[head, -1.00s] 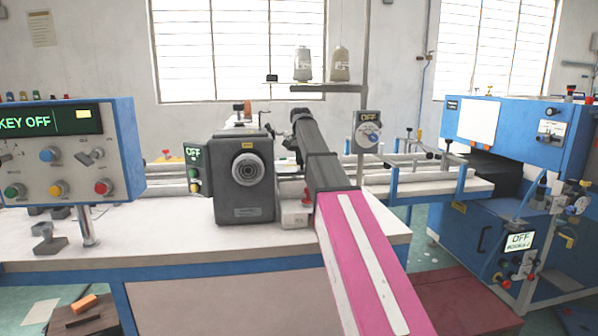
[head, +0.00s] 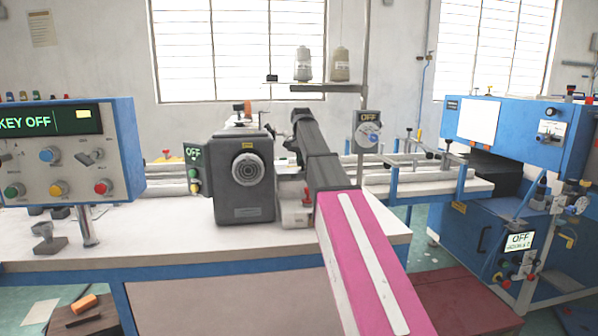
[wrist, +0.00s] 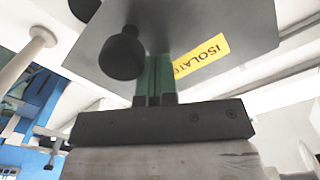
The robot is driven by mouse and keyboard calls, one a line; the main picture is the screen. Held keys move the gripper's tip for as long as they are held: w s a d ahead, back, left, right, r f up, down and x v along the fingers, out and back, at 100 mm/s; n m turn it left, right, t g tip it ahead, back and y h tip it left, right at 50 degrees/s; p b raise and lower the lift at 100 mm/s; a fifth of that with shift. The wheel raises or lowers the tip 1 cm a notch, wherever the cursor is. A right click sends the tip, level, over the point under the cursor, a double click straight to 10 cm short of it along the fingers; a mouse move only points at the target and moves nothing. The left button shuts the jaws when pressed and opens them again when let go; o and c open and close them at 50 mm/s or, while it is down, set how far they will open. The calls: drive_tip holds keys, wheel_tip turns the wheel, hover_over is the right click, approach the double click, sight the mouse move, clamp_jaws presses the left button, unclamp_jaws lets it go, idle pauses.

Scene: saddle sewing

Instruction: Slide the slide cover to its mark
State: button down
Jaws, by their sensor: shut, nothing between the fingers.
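A flat grey plate (wrist: 225,32) with a round black knob (wrist: 122,53) and a yellow "ISOLATE" label fills the top of the wrist view. It looks like the slide cover, but I cannot be sure. My gripper (wrist: 154,65) is shut and empty, its greenish fingers side by side against the view of the plate. The knob is just left of the fingers. Whether the fingertips touch the plate, I cannot tell. In the head view my arm reaches past the right side of the dark grey machine head (head: 245,180), and my fingers are not clear there. I cannot make out a mark.
The white worktable (head: 150,238) carries the machine head. A blue control panel (head: 70,150) reading "KEY OFF" stands at left. A grey dial box (head: 368,131) marked "OFF" is right of my arm. A blue machine (head: 515,130) stands at right. Thread cones (head: 304,63) sit above.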

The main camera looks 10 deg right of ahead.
drive_tip(key=shift+s, duration=4.1)
drive_tip(key=shift+w+r, duration=0.1)
drive_tip(key=shift+r, duration=0.05)
drive_tip(key=shift+r, duration=0.15)
wheel_tip(320, 180, up, 6)
drive_tip(key=shift+r, duration=0.2)
idle(1.3)
drive_tip(key=shift+f, duration=0.1)
